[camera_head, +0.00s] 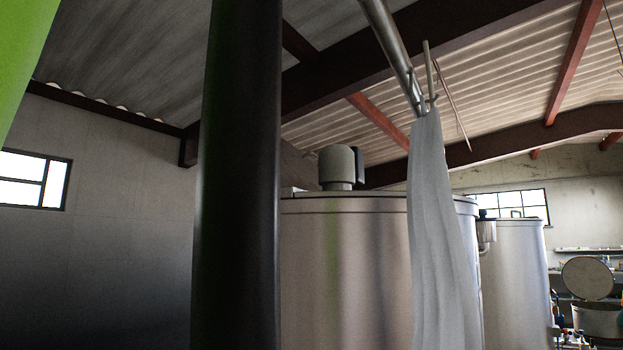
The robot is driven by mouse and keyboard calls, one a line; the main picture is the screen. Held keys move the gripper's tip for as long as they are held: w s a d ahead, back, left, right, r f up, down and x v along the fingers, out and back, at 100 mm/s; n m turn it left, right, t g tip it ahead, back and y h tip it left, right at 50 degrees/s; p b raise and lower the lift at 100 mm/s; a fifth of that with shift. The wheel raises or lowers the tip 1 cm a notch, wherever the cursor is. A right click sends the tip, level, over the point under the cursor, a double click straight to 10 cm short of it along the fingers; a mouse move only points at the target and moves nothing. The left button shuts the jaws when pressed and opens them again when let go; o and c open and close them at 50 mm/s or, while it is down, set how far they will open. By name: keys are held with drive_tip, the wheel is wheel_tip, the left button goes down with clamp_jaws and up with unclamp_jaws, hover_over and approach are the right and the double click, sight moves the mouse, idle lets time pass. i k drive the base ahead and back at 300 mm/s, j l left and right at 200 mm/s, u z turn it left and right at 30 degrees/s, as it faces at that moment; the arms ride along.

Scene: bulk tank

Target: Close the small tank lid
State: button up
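A small metal tank (597,320) stands at the far right edge. A round lid (588,278) stands raised, nearly upright, above its rear rim, so its top looks open. The tank's lower part is partly hidden by clutter in front. My gripper is not in view, so I cannot see its state.
A large steel tank (345,265) with a motor (341,167) on top fills the middle. A white cloth sleeve (437,230) hangs from a metal pipe (393,45) in front of it. Another steel tank (516,285) stands behind, to the right. The floor is not visible.

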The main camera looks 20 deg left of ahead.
sight(298, 170)
drive_tip(key=k+l+u, duration=0.1)
drive_tip(key=u, duration=1.05)
drive_tip(key=k+j+u, duration=0.15)
drive_tip(key=j, duration=0.15)
drive_tip(key=k+j+u, duration=0.1)
drive_tip(key=j, duration=0.15)
drive_tip(key=i+j, duration=0.25)
drive_tip(key=j, duration=0.1)
